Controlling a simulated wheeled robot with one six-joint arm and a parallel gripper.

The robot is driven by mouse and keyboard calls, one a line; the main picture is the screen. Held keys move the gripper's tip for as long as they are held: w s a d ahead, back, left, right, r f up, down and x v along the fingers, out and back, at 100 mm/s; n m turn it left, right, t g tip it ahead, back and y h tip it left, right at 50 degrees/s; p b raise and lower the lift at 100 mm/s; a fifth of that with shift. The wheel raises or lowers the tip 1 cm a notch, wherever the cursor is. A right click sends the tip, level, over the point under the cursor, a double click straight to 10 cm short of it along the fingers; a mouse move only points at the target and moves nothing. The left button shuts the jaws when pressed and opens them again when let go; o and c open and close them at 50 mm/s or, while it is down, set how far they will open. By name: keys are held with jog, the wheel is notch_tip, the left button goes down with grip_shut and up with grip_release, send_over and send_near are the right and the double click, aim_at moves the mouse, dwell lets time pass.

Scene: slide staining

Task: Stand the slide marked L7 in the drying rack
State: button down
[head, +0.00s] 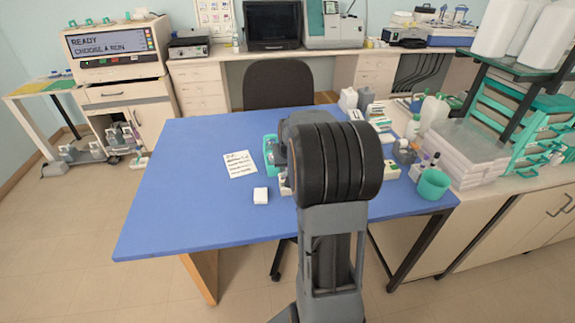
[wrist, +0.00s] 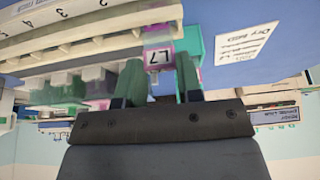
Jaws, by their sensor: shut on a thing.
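In the wrist view my gripper (wrist: 158,78) is shut on the slide marked L7 (wrist: 158,57), whose pink-edged label faces the camera between the two green-grey fingers. The clear glass of the slide runs from the label toward a long cream rack (wrist: 75,33) with numbers along it. I cannot tell whether the glass touches the rack or stands in a slot. In the head view my arm hides the gripper and the slide.
Teal and clear containers (wrist: 70,88) lie beside the cream rack in the wrist view. A teal cup (head: 433,184) stands at right. The table's left side is clear.

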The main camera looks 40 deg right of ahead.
jog(key=shift+f, duration=0.15)
jog(key=c, duration=0.7)
grip_release()
jog(key=v, duration=1.3)
jog(key=shift+r+b, duration=0.35)
jog(key=shift+r, duration=0.05)
